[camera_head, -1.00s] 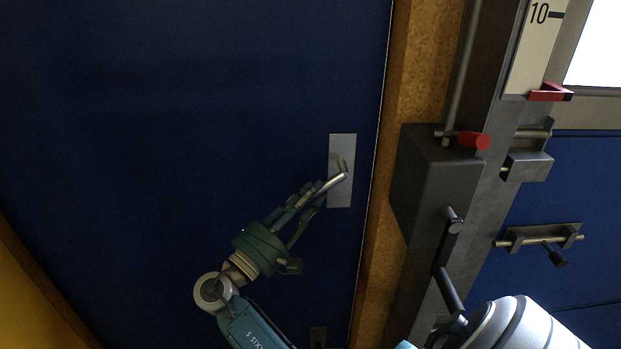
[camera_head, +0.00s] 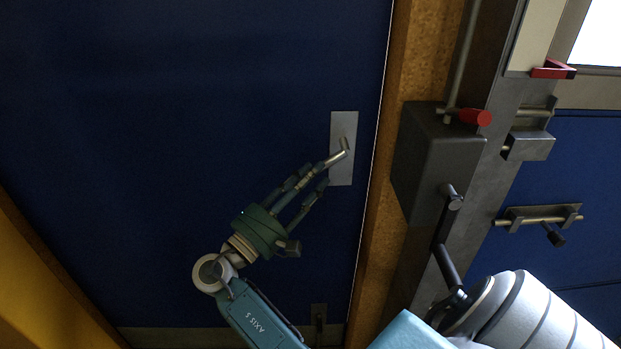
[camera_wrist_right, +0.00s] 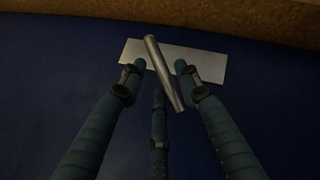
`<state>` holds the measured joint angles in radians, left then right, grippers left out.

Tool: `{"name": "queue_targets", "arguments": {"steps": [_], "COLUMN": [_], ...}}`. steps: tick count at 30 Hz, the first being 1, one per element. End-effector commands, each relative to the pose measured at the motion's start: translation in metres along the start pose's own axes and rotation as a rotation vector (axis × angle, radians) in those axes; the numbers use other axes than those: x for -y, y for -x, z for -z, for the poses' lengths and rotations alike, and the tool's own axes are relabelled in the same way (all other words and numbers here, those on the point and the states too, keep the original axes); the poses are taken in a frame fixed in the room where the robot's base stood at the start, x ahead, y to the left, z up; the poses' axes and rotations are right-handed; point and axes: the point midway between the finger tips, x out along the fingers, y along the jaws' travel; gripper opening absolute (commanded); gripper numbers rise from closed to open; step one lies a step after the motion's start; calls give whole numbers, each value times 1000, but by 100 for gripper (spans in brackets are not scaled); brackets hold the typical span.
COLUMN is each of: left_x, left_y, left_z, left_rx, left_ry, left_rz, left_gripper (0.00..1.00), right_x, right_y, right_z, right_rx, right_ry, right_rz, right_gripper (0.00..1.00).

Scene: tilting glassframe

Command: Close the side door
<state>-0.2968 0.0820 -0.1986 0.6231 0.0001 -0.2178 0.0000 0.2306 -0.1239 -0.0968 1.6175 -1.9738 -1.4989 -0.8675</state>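The side door (camera_head: 200,130) is a large dark blue panel filling the left of the head view. A thin pale line runs along its right edge beside the brown frame (camera_head: 418,70); I cannot tell whether it is latched. A silver lever handle (camera_head: 333,159) sits on a pale plate (camera_head: 342,120) near that edge. My right gripper (camera_head: 325,172) is at the handle, fingers spread. In the right wrist view, the handle (camera_wrist_right: 160,70) lies between the open fingertips (camera_wrist_right: 160,75), with the third finger below it; contact is unclear. My left gripper is not in view.
Right of the frame stands a grey metal post with a box (camera_head: 425,165), a red-knobbed lever (camera_head: 474,117) and a dark crank (camera_head: 447,262). Another blue panel (camera_head: 585,160) with a bolt (camera_head: 540,216) is at the far right.

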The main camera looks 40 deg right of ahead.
Motion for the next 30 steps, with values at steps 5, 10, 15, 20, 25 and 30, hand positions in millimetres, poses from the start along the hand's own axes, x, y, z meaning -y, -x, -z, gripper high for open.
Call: {"name": "queue_targets", "arguments": {"steps": [5, 10, 15, 20, 25, 30], "left_x": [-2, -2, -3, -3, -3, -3], "left_y": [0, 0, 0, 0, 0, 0], "left_z": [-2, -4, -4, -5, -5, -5], "left_rx": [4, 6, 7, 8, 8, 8], "left_ry": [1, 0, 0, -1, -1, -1], "left_rz": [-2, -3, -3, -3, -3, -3], "left_gripper": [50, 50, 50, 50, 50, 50], "right_x": [-11, -38, -62, -75, -79, -79], "right_y": [-5, -15, -24, -28, -30, -30], "right_z": [-8, -26, -42, -50, -53, -52], "right_rx": [2, 2, 1, 0, 0, 0], "right_ry": [-3, -5, -3, -1, 1, 1], "right_rz": [5, 5, 3, 2, 1, 0], "right_gripper": [31, 31, 31, 31, 31, 31]}}
